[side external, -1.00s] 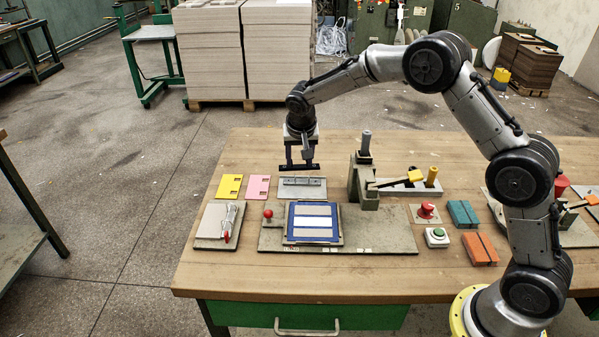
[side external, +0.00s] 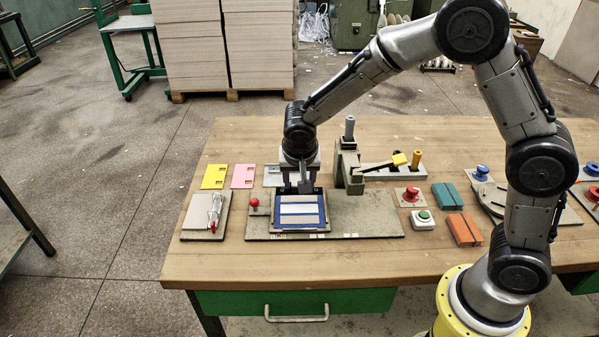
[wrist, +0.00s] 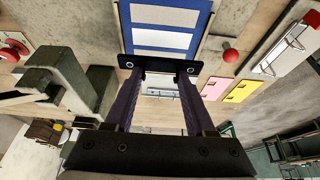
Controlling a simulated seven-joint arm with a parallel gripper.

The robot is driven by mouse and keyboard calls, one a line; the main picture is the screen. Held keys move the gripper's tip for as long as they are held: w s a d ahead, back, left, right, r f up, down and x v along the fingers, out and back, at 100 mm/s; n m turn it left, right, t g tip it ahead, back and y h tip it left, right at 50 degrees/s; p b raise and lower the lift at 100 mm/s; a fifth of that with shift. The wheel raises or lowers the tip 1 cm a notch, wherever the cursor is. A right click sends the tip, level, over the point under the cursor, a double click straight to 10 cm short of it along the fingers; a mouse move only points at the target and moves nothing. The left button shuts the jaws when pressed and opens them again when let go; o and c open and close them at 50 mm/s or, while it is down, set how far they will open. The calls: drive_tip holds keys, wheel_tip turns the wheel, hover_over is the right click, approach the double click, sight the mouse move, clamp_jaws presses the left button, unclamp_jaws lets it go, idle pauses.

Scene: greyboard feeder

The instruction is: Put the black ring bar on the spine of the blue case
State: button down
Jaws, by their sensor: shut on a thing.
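The blue case (side external: 277,214), with pale panels, lies open and flat on the grey fixture board; it also shows at the top of the wrist view (wrist: 165,24). My gripper (side external: 299,186) points down at the case's far edge. It is shut on the black ring bar (wrist: 126,62), which lies crosswise in the fingertips, along that edge of the case. The bar's ends show dark beside the fingers in the side view (side external: 284,191). Whether the bar touches the spine or hovers just above it, I cannot tell.
A grey clamp post with a yellow-ended lever (side external: 347,167) stands close right of my gripper. A red-knobbed pin (side external: 254,203) is left of the case. A grey metal plate (side external: 272,176) lies behind, beside pink (side external: 243,176) and yellow (side external: 214,176) cards.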

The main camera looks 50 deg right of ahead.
drive_tip(key=shift+f, duration=2.05)
drive_tip(key=shift+f, duration=0.6)
idle(1.1)
drive_tip(key=shift+c, duration=0.8)
unclamp_jaws()
drive_tip(key=v, duration=1.3)
drive_tip(key=shift+r, duration=0.4)
drive_tip(key=shift+s+a, duration=0.1)
